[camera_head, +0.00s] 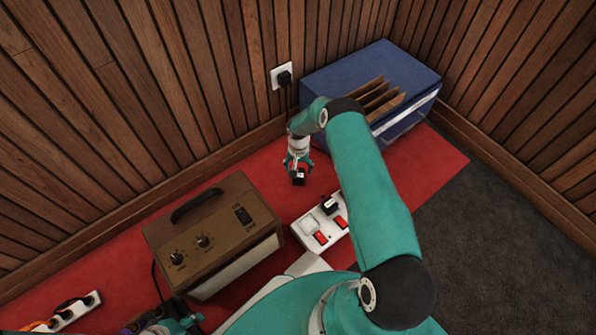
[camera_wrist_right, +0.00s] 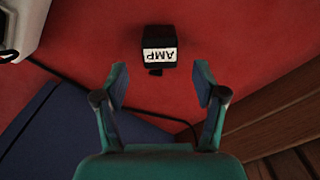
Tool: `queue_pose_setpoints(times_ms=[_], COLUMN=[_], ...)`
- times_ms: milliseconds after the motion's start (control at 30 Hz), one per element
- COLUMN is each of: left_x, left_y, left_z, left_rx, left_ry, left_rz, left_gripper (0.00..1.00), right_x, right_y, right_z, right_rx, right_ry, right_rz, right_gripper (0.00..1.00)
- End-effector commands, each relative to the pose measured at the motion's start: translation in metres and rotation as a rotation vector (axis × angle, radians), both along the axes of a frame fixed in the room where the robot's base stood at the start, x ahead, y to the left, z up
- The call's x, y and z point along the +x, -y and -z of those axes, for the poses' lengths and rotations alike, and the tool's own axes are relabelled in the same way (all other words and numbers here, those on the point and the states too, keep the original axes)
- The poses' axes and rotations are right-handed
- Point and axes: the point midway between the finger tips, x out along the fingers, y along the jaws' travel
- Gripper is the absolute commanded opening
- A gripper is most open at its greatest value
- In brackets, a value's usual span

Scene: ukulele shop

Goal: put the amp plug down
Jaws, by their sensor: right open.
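The amp plug (camera_wrist_right: 159,50) is a black block with a white label reading AMP. It appears to lie on the red mat (camera_wrist_right: 235,30), just beyond my right fingertips and apart from both. In the head view the plug (camera_head: 299,179) shows just below my right gripper (camera_head: 298,165). That gripper (camera_wrist_right: 161,84) is open and empty, with a finger at each side. Part of my left gripper (camera_head: 183,325) shows at the bottom edge of the head view; its jaws cannot be made out.
A white socket strip (camera_head: 306,224) with red switches and a black plug is close by. A brown amplifier (camera_head: 213,235) stands left. A blue crate (camera_head: 340,68) stands behind my right arm. A wall socket (camera_head: 283,76) holds a plug. Another strip (camera_head: 75,308) lies lower left.

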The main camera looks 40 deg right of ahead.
Motion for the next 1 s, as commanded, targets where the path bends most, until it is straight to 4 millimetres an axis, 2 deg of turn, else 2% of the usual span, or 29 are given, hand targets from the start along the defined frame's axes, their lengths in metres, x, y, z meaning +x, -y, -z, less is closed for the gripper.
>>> queue_pose_setpoints(times_ms=[33, 100, 300, 1000], left_x=[0.0, 0.0, 0.0, 0.0], left_y=[0.0, 0.0, 0.0, 0.0], left_z=[-0.01, -0.015, -0.024, -0.028], left_rx=[0.0, 0.0, 0.0, 0.0], left_ry=[0.0, 0.0, 0.0, 0.0], left_rz=[0.0, 0.0, 0.0, 0.0], left_gripper=[0.48, 0.48, 0.48, 0.48], right_x=[0.0, 0.0, 0.0, 0.0], right_y=[0.0, 0.0, 0.0, 0.0], right_z=[-0.017, -0.029, -0.052, -0.061], right_rx=[-0.001, -0.001, 0.001, 0.0], right_ry=[0.001, 0.001, -0.001, 0.0], right_rz=[-0.001, -0.001, 0.0, 0.0], right_gripper=[0.7, 0.7, 0.7, 0.7])
